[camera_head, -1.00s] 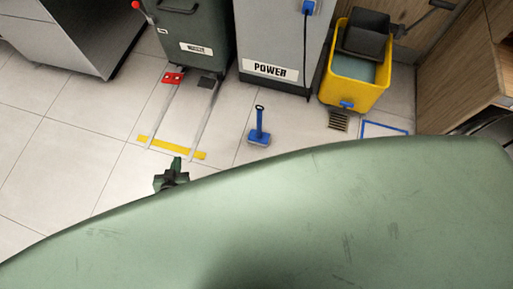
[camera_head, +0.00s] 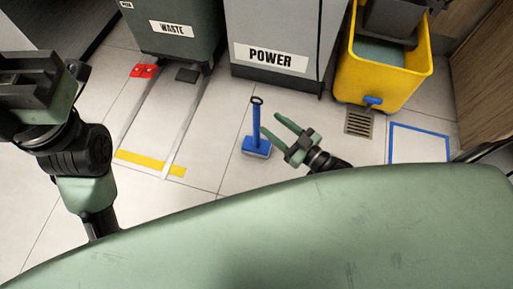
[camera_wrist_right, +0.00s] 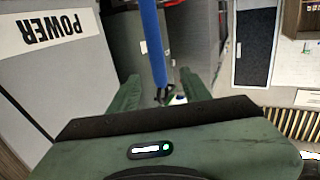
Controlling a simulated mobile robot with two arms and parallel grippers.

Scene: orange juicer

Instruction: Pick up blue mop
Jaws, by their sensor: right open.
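The blue mop (camera_head: 256,146) stands upright on the tiled floor, with a flat blue head and a blue stick ending in a dark ring. My right gripper (camera_head: 270,122) is open and empty just right of the stick, its fingers pointing at it. In the right wrist view the blue stick (camera_wrist_right: 152,42) shows between the two open fingers (camera_wrist_right: 158,82), apart from both. My left arm is raised at the left of the head view. Its gripper (camera_head: 40,85) is close to the camera, and its jaws do not show clearly.
Behind the mop stand a green waste bin (camera_head: 172,32) and a grey power cabinet (camera_head: 273,45). A yellow bucket (camera_head: 383,78) and a floor drain (camera_head: 359,123) are to the right. A blue-outlined square (camera_head: 420,142) is on the floor.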

